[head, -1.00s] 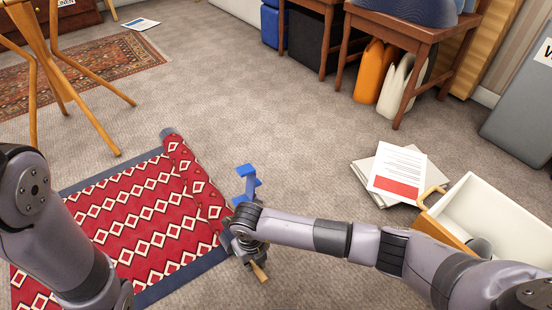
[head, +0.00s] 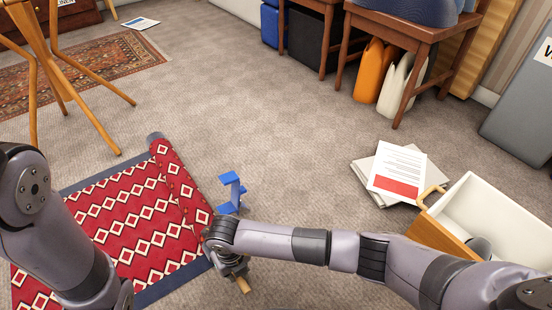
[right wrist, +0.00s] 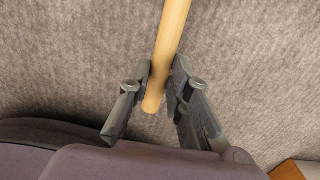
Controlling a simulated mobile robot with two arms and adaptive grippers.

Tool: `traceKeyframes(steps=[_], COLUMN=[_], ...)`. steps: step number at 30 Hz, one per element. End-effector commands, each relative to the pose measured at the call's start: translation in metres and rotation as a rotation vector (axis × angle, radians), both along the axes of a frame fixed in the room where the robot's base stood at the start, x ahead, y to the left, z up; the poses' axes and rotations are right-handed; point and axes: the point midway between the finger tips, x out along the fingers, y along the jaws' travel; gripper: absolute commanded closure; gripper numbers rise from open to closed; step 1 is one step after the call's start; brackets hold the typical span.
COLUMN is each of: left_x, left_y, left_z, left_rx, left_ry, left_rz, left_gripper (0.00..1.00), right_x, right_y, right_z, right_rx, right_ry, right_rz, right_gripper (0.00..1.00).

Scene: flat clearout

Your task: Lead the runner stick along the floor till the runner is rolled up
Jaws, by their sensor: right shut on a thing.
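The red runner (head: 124,215) with white diamonds and a dark border lies on the floor at the lower left of the head view. Its right side is a slanting roll (head: 178,178); the part to the left lies flat. The pale wooden runner stick (head: 244,285) pokes out at the roll's near end. It also shows in the right wrist view (right wrist: 172,30). My right gripper (right wrist: 163,68) is shut around the stick near its end, low by the floor. In the head view my right wrist hides part of the roll's near end. My left gripper is out of view.
A blue angular piece (head: 231,192) shows beside my right wrist. A wooden-legged stand (head: 60,75) is beyond the runner. Papers (head: 398,172) and a white drawer-like box (head: 495,222) lie to the right.

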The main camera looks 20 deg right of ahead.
Motion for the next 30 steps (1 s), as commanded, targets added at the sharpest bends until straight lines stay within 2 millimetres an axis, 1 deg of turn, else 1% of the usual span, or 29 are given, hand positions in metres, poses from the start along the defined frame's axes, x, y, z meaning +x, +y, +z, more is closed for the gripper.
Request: traceKeyframes(steps=[1,4,9,22,30], left_x=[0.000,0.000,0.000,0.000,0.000], left_y=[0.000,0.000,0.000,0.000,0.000], left_z=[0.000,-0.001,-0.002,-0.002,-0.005], left_rx=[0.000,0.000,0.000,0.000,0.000], left_ry=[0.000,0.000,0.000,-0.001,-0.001], left_rz=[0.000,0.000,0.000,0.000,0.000], left_gripper=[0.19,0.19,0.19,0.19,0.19], right_x=[-0.003,-0.006,-0.010,-0.011,-0.020], right_y=[0.006,0.015,0.027,0.031,0.056], right_z=[0.000,0.000,0.000,0.000,0.000], right_rx=[0.001,0.001,-0.001,-0.002,0.001], right_ry=[0.001,0.001,0.001,0.000,0.000], right_rz=[0.003,0.002,0.002,0.001,0.002], right_gripper=[1.00,1.00,1.00,1.00,1.00])
